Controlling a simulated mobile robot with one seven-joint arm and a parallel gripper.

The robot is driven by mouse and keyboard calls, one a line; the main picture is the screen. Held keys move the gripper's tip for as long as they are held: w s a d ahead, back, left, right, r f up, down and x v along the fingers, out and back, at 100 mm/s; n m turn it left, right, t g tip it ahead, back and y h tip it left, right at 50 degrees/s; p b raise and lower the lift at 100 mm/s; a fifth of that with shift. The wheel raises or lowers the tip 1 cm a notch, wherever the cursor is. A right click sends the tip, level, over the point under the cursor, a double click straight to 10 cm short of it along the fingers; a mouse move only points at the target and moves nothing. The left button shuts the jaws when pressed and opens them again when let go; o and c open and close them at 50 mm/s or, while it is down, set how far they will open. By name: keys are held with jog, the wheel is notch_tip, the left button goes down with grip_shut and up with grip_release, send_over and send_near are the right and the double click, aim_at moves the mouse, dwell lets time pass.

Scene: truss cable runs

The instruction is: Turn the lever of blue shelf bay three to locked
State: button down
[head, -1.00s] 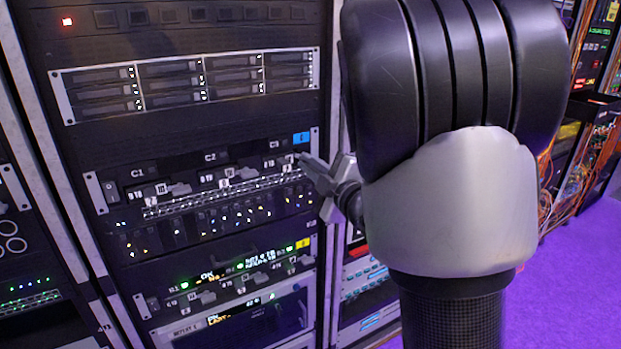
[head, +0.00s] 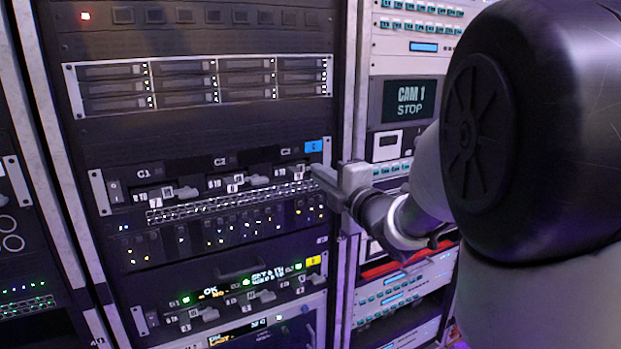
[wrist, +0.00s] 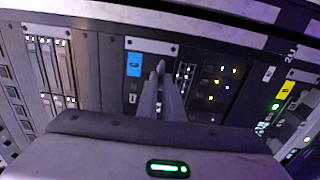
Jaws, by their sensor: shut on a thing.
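The blue shelf (head: 97,192) is a dark rack unit with a blue tag (head: 313,146) at its upper right end. Its bays are marked C1, C2 and C3 from left to right, each with a small grey lever. My gripper (head: 318,171) is at bay three, at the right end of the shelf under the blue tag. Its jaws are shut on the bay three lever, which they hide, so I cannot read its position. In the wrist view the fingers (wrist: 160,72) are close together beside the blue tag (wrist: 133,64).
A similar shelf with a yellow tag (head: 313,261) and its own grey levers sits below. A drive unit (head: 200,82) is above. Other racks stand close on both sides, with a CAM 1 STOP screen (head: 409,101) at the right.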

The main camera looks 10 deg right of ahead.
jog(key=shift+r, duration=0.15)
jog(key=c, duration=1.9)
grip_release()
jog(key=shift+b+v, duration=1.75)
jog(key=shift+v, duration=6.95)
